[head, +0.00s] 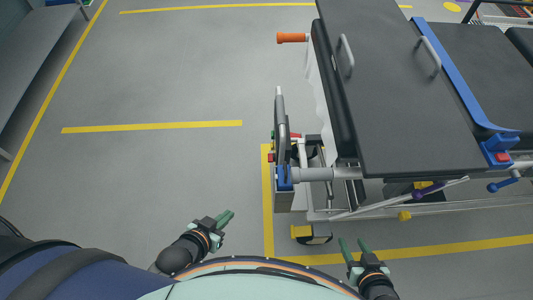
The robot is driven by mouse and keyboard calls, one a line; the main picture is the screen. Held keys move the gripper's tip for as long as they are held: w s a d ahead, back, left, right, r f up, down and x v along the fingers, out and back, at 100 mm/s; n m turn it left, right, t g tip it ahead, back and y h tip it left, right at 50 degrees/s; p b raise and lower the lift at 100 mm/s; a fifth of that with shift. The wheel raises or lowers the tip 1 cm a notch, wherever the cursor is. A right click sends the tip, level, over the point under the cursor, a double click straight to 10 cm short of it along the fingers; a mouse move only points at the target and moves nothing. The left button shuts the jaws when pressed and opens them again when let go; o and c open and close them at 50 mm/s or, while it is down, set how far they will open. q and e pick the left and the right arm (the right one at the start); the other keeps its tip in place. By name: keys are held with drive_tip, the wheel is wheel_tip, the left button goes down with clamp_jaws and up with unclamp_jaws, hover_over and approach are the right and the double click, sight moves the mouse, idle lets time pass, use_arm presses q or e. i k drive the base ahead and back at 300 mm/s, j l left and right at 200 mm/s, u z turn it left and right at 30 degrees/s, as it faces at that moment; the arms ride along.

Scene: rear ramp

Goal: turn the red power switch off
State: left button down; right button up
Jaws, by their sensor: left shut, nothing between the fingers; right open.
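A small red part (295,135) shows at the top of the upright control unit at the near left end of the stretcher-like machine. Another red part (502,157) sits on a blue fitting at the machine's right. I cannot tell which of them is the power switch, nor its position. My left gripper (228,215) is shut and empty, over the floor left of and nearer than the control unit. My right gripper (353,242) is open and empty, near the machine's front edge. Neither gripper touches a red part.
The machine has a dark flat top (400,90) with grey handles, and an orange grip (292,38) sticks out at its left. A yellow-and-black block (311,234) sits low in front. A grey bench (40,50) stands at far left. The floor between is clear, with yellow lines.

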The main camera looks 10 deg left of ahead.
sight(271, 155)
drive_tip(key=i+j, duration=0.1)
drive_tip(key=j, duration=0.4)
drive_tip(key=k+j, duration=0.15)
drive_tip(key=k, duration=0.35)
drive_tip(key=z, duration=0.65)
drive_tip(key=i+j+z, duration=0.1)
drive_tip(key=z, duration=0.3)
drive_tip(key=j+z, duration=0.2)
drive_tip(key=z, duration=0.2)
drive_tip(key=i+j+z, duration=0.1)
drive_tip(key=z, duration=0.25)
drive_tip(key=j+z, duration=0.3)
drive_tip(key=j, duration=0.15)
drive_tip(key=j+z, duration=0.5)
drive_tip(key=j, duration=0.2)
drive_tip(key=k+j+z, duration=0.15)
drive_tip(key=j, duration=0.25)
drive_tip(key=k+j+z, duration=0.1)
drive_tip(key=j, duration=0.25)
drive_tip(key=k+j+z, duration=0.15)
drive_tip(key=j, duration=0.15)
drive_tip(key=k+j+z, duration=0.15)
drive_tip(key=j, duration=0.2)
